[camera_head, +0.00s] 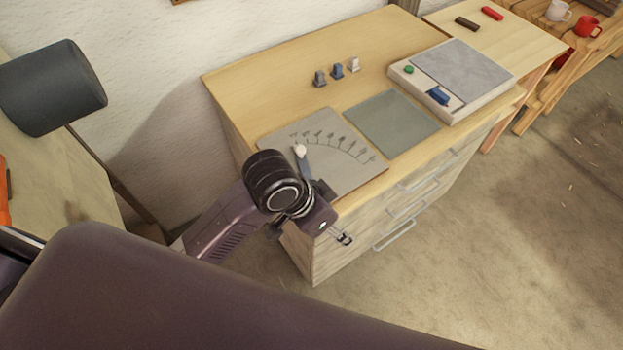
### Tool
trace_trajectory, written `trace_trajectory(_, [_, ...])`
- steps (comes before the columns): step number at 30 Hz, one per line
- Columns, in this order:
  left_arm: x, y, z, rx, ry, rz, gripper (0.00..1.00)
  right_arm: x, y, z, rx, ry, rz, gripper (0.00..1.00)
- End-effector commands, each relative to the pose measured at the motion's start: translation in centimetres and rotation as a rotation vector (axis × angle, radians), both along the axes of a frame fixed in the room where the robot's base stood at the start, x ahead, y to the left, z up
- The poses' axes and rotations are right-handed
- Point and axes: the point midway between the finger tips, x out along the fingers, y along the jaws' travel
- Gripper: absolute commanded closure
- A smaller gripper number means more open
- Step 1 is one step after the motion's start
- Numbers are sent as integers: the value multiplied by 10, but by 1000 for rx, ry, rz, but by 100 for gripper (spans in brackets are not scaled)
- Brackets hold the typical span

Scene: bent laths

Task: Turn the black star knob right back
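I cannot make out a black star knob in this view. A grey plate (345,178) with a fan of dark marks lies on the near left part of the wooden cabinet top. A blue-grey lever with a white ball end (300,150) stands over it, its lower end behind my wrist. My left gripper (343,238) is at the plate's near edge, by the cabinet's front corner. Its fingers are small and partly hidden by the wrist, so their opening is unclear. The arm covers the plate's near left corner. My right gripper is not in view.
A green-grey mat (390,123) lies right of the plate. A beige box (400,76) with a green button (408,69) and a blue block (438,96) stands farther right. Three small blocks (338,71) stand behind. Drawer handles (395,235) jut from the cabinet front.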

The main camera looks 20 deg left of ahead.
Motion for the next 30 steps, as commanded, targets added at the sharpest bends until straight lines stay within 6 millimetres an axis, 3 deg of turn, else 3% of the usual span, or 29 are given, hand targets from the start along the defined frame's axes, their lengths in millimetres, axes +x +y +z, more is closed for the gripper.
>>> trace_trajectory(4, [20,-11,16,52,9,-139,56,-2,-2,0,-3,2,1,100])
trace_trajectory(8, [34,-6,28,125,41,-231,56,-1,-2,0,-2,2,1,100])
trace_trajectory(21, [77,70,80,386,182,-276,56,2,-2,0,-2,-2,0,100])
trace_trajectory(26, [81,81,86,409,202,-264,56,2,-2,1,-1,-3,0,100])
trace_trajectory(30, [80,81,73,409,209,-263,56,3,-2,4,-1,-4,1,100])
